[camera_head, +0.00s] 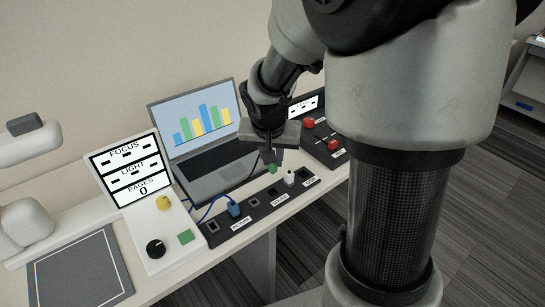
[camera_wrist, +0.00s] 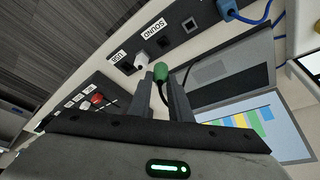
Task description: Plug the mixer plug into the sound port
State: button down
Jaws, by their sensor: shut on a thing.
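My gripper (camera_head: 272,158) is shut on a green plug (camera_wrist: 160,71), which shows between the fingertips in the wrist view. The green plug also shows below the gripper in the head view (camera_head: 272,169). A black cable trails from it. The black port strip (camera_head: 246,216) runs along the table's front edge. The sound label (camera_wrist: 153,30) is by an empty square socket (camera_wrist: 165,43) and a white plug (camera_wrist: 142,57) standing in the strip. The green plug appears apart from the strip, close to the white plug. No marking shows on the green plug.
A blue plug (camera_head: 233,209) with a blue cable sits in the picture section. An open laptop (camera_head: 208,125) stands behind the strip. A white control box (camera_head: 158,238) is at left.

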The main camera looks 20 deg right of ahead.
aim_at(272, 171)
jog(key=shift+f+b, duration=2.4)
jog(key=shift+f, duration=0.45)
jog(key=shift+b, duration=0.45)
jog(key=shift+f+b, duration=0.6)
jog(key=shift+f, duration=0.45)
jog(key=c, duration=1.5)
grip_release()
jog(key=shift+c, duration=0.2)
jog(key=shift+r, duration=0.1)
